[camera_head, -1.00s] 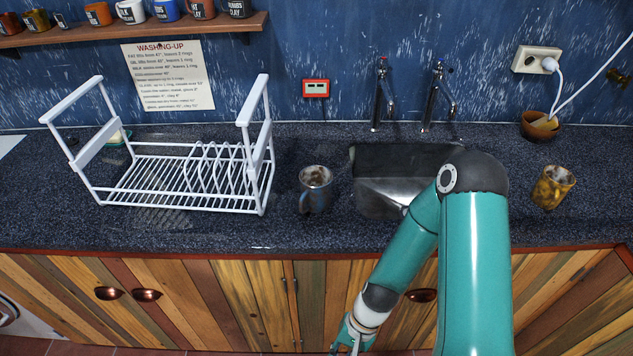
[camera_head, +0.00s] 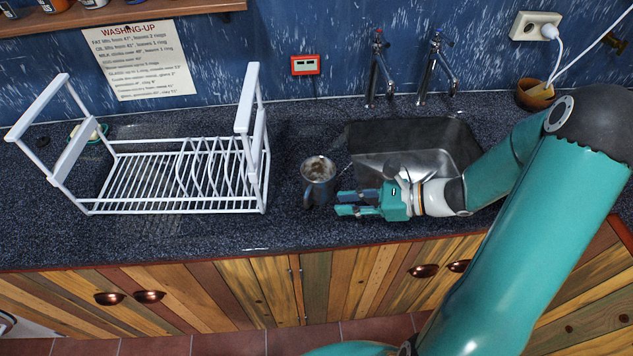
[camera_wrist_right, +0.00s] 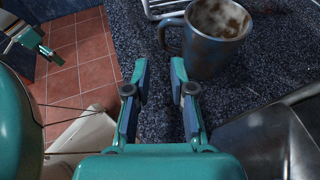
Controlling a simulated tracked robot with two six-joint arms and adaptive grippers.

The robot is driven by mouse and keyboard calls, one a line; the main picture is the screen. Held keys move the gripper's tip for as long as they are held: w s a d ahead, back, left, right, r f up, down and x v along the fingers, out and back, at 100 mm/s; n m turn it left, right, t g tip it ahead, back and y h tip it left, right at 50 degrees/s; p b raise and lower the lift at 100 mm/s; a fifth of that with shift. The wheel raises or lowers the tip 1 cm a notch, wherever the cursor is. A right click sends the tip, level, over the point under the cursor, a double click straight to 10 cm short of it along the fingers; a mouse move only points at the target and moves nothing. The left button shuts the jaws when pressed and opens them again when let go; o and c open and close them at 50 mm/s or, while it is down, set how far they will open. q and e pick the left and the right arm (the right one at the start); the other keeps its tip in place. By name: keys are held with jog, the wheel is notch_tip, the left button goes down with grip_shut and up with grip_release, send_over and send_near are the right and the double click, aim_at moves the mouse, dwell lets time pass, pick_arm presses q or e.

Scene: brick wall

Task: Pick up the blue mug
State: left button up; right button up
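The blue mug (camera_head: 318,184) stands upright on the dark speckled counter, between the white dish rack and the sink. It is blue-grey with brown stains inside. Its handle faces the counter's front in the head view. My right gripper (camera_head: 340,204) is low over the counter just right of the mug, with its fingers pointing left. In the right wrist view its fingers (camera_wrist_right: 160,85) are apart with nothing between them. The mug (camera_wrist_right: 212,40) is beyond and to the right of the fingertips there, with its handle on its left. A teal gripper-like part, perhaps my left gripper (camera_wrist_right: 30,40), shows at upper left.
The white dish rack (camera_head: 150,212) stands left of the mug. The metal sink (camera_head: 445,160) lies right of it, with two taps (camera_head: 374,75) behind. A brown bowl (camera_head: 530,95) sits at the back right. Counter in front of the rack is clear.

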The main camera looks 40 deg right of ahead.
aim_at(308, 203)
jog(key=x, duration=0.5)
jog(key=shift+w+a+f+p, duration=0.1)
jog(key=shift+w+a+p, duration=0.2)
jog(key=shift+w, duration=0.05)
jog(key=p+x, duration=0.1)
jog(key=x, duration=0.3)
jog(key=shift+w, duration=0.2)
grip_shut()
